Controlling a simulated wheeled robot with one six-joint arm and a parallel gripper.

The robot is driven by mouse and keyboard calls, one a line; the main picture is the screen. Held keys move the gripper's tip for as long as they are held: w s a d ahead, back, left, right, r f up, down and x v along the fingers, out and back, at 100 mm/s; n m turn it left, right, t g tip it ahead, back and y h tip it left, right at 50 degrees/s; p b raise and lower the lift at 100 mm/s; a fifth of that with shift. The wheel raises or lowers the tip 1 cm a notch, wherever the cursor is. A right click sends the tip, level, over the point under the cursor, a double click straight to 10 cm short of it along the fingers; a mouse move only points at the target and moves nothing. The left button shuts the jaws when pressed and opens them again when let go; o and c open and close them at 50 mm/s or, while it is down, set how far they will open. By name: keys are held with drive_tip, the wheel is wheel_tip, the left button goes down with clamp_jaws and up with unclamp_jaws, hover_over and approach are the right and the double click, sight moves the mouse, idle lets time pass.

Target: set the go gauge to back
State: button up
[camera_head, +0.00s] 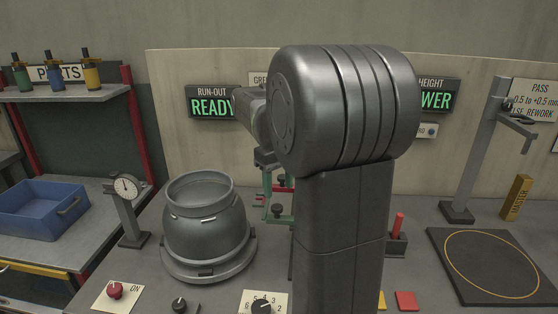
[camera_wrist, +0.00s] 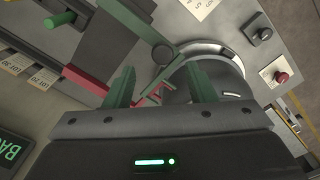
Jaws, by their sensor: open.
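A green gauge frame (camera_head: 284,221) with dark knobs stands behind the pot-shaped cylinder, partly hidden by my arm in the head view. In the wrist view a green bar (camera_wrist: 140,25) runs down towards my fingers. A red bar (camera_wrist: 85,85) lies beside it, and a smaller red piece shows between the fingers. I cannot tell which marking is on the green gauge. My gripper (camera_wrist: 160,82) is open, with its two dark green fingers apart. I see nothing clasped between them. The depth gap to the green frame is unclear.
The grey cylinder (camera_head: 203,218) stands on a round base, with a dial gauge (camera_head: 128,198) to its left. A red knob (camera_head: 114,290) and a numbered dial (camera_head: 262,305) are at the front. A dark pad (camera_head: 450,250) and a stand (camera_head: 480,150) are at the right.

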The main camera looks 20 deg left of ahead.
sight(274, 206)
wheel_tip(274, 206, up, 8)
drive_tip(key=shift+f, duration=0.2)
idle(0.4)
wheel_tip(274, 206, down, 13)
drive_tip(key=shift+f, duration=0.2)
drive_tip(key=shift+a+f, duration=0.2)
drive_tip(key=shift+f, duration=0.05)
drive_tip(key=shift+s+a+r, duration=0.1)
drive_tip(key=shift+s+a, duration=0.1)
drive_tip(key=shift+a, duration=0.3)
drive_tip(key=shift+d+r, duration=0.1)
